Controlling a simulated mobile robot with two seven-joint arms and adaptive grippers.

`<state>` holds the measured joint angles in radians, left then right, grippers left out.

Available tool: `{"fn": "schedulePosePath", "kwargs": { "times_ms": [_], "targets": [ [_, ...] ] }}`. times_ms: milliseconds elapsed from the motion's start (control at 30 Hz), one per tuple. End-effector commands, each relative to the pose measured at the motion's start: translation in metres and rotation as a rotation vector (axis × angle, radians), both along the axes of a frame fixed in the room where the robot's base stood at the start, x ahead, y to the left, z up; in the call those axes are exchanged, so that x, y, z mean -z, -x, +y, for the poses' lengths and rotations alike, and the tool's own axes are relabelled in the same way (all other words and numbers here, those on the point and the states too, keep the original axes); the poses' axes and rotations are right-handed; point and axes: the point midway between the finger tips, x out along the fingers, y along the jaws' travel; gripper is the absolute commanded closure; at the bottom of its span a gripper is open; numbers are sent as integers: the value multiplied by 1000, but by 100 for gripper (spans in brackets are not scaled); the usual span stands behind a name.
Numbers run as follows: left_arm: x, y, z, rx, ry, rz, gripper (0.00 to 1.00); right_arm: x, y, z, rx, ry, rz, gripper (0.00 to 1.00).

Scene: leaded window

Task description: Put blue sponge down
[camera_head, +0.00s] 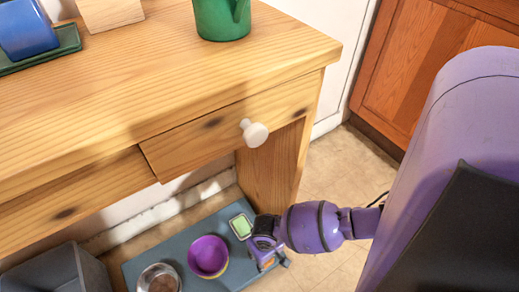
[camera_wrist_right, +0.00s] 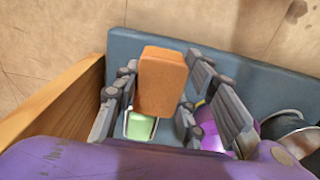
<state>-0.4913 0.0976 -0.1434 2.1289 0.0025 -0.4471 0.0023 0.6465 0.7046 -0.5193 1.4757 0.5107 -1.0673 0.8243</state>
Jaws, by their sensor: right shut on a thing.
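My right gripper (camera_wrist_right: 165,95) is shut on an orange-brown block (camera_wrist_right: 162,80), sponge-like in shape, held between its fingers. In the head view my right gripper (camera_head: 265,243) is low, over the right end of a blue-grey mat (camera_head: 195,232) on the floor; the block cannot be made out there. I see no blue sponge in either view. A small dish with a light green thing (camera_head: 241,226) in it lies on the mat beside the gripper; the green thing also shows behind the block in the wrist view (camera_wrist_right: 140,127). My left gripper is not in view.
A purple bowl (camera_head: 208,256) and a metal bowl (camera_head: 159,279) stand on the mat. A grey bin (camera_head: 52,272) is at the lower left. A wooden desk (camera_head: 170,75) with a slightly open drawer (camera_head: 215,140) overhangs the mat. Its side panel (camera_head: 272,165) is close to the gripper.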

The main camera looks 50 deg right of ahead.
Motion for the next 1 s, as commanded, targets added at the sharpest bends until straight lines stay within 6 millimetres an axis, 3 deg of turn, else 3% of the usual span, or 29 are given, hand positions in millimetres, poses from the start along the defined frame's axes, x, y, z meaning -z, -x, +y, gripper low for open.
{"fn": "schedulePosePath", "kwargs": {
  "times_ms": [33, 333, 567, 967, 1000],
  "targets": [
    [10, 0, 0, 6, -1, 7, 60, 13, -5, -4, 0, 1, 1, 83],
    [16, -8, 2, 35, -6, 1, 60, 28, -20, -13, 0, 0, -1, 83],
    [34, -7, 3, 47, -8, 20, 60, 61, -22, -16, 0, 1, 0, 83],
    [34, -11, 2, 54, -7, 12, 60, 64, -23, -15, 1, -1, -2, 83],
    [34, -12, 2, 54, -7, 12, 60, 65, -23, -15, 1, 0, -2, 61]
  ]
}}
